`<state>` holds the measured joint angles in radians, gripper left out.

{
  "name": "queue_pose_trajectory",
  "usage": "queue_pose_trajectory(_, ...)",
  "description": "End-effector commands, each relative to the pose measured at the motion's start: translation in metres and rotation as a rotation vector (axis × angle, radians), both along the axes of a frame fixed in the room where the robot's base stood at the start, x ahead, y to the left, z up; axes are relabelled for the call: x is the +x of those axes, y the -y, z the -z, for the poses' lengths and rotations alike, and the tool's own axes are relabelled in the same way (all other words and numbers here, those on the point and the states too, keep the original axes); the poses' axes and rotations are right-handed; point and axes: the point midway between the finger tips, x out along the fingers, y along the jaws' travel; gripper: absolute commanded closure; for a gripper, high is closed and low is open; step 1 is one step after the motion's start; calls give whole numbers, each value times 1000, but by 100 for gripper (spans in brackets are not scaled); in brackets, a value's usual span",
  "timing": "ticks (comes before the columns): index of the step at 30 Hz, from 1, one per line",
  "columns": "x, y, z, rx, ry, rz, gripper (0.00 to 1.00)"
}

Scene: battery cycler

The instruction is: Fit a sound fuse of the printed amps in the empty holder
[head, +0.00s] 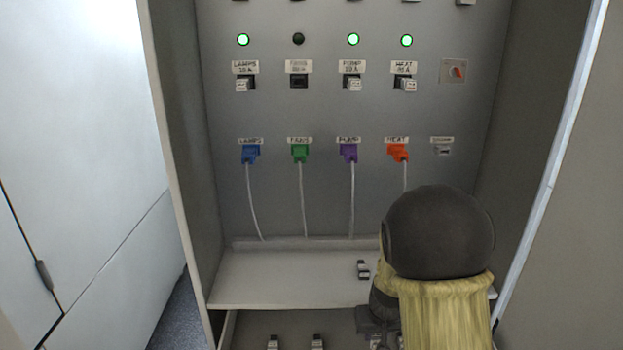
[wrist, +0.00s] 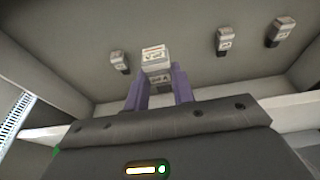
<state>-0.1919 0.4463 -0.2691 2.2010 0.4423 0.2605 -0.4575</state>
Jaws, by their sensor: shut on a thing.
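The empty fuse holder (head: 299,82) is the dark slot under the FANS label on the panel; the indicator lamp (head: 298,39) above it is dark. The printed amps there are too blurred to read. The LAMPS fuse (head: 243,85), PUMP fuse (head: 352,84) and HEAT fuse (head: 406,85) sit in their holders under green lamps. My gripper (wrist: 156,82) is shut on a pale-topped fuse (wrist: 154,56) between its purple fingers in the wrist view. The held fuse's print is unreadable. In the head view my arm largely hides the gripper, low at the right, well below the holder.
Loose fuses stand around the held one in the wrist view: one at left (wrist: 119,61), one at right (wrist: 223,40), one at far right (wrist: 280,31). A dark and pale piece (head: 363,269) lies on the shelf (head: 285,280). Cabinet walls flank the panel; coloured plugs with white cables hang below the holders.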

Motion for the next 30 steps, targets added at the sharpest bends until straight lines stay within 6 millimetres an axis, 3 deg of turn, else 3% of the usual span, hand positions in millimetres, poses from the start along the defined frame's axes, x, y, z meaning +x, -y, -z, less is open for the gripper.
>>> queue_pose_trajectory(6,11,-4,57,-3,-9,0,95)
queue_pose_trajectory(13,17,-12,103,21,-4,9,95)
queue_pose_trajectory(15,16,-11,89,14,-1,6,95)
queue_pose_trajectory(30,3,-10,67,8,-6,4,95)
